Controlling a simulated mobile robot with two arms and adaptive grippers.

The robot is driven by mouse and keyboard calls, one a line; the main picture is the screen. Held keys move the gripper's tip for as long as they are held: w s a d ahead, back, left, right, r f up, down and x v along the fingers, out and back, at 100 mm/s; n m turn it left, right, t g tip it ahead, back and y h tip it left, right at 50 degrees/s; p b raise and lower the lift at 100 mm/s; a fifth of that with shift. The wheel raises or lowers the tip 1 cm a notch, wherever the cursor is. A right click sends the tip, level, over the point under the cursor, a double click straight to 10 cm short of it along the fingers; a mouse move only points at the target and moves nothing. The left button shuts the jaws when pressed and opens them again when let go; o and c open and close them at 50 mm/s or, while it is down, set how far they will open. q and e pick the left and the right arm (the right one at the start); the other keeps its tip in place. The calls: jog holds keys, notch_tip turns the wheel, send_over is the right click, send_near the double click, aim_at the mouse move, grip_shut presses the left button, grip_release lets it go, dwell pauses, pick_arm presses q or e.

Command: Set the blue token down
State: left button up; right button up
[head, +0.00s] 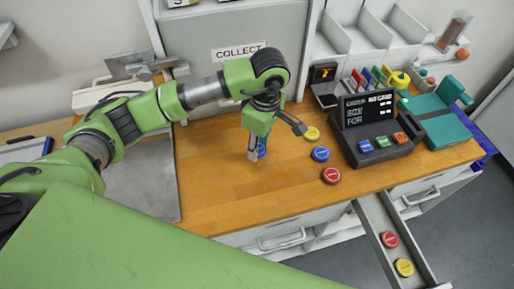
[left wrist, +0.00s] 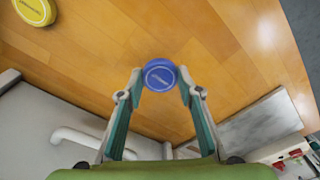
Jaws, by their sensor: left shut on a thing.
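My left gripper (head: 256,154) points down over the wooden counter (head: 240,197), with its fingers shut on a blue token (head: 262,149). The left wrist view shows the round blue token (left wrist: 160,75) pinched between the tips of the left gripper (left wrist: 159,82). In the head view the fingers partly hide it. I cannot tell whether it touches the counter. A second blue token (head: 320,154) lies on the counter to the right, between a yellow token (head: 312,133) and a red token (head: 331,175). My right gripper is not in view.
An order terminal (head: 375,130) with coloured buttons stands to the right. An open drawer (head: 371,213) at the front right holds a red token (head: 389,240) and another yellow one (head: 404,267). The COLLECT sign (head: 238,52) is behind. The counter front is clear.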

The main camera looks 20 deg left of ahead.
pick_arm(q)
jog(key=f, duration=0.1)
jog(key=f+p, duration=0.2)
jog(key=shift+w+a+f, duration=0.1)
jog(key=shift+a, duration=0.2)
jog(key=shift+f, duration=0.45)
jog(key=o, duration=1)
jog(key=shift+r, duration=0.1)
jog(key=shift+c, duration=0.2)
jog(key=shift+r, duration=0.1)
